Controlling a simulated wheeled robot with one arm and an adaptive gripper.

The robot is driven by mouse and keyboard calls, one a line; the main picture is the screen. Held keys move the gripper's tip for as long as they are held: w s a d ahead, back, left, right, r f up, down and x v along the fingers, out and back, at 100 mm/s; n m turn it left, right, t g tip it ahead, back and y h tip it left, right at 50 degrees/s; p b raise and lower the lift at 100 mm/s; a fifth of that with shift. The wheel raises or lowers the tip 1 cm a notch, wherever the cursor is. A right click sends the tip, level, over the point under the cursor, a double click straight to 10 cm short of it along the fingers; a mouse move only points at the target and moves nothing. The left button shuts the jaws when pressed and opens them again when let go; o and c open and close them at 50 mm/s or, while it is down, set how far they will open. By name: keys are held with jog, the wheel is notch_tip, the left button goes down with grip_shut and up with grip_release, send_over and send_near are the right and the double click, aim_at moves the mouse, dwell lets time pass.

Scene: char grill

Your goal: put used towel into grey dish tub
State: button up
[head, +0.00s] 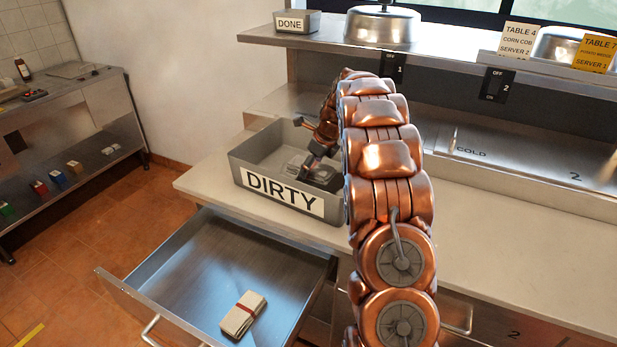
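The grey dish tub (240,172), labelled DIRTY, stands on the pale counter left of my arm. A small, pale grey, crumpled-looking shape (296,166) lies inside it; I cannot tell for sure that it is the used towel. My gripper (308,146) is over and partly inside the tub, beside that shape. Its fingers look spread apart, with nothing visible between them. My arm hides the tub's right side. A folded white towel with a red band (242,314) lies in the open drawer below.
The metal drawer (200,262) is pulled out below the tub. A shelf (440,50) above the counter carries a small DONE bin (297,22), a domed lid (383,27) and order cards. Clear counter lies to the right.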

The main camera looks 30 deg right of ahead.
aim_at(310, 179)
jog(key=shift+f+p, duration=0.6)
jog(key=shift+f, duration=2)
jog(key=shift+f, duration=0.1)
jog(key=o, duration=1.2)
jog(key=b+v, duration=0.3)
jog(key=v, duration=0.9)
jog(key=shift+b, duration=0.3)
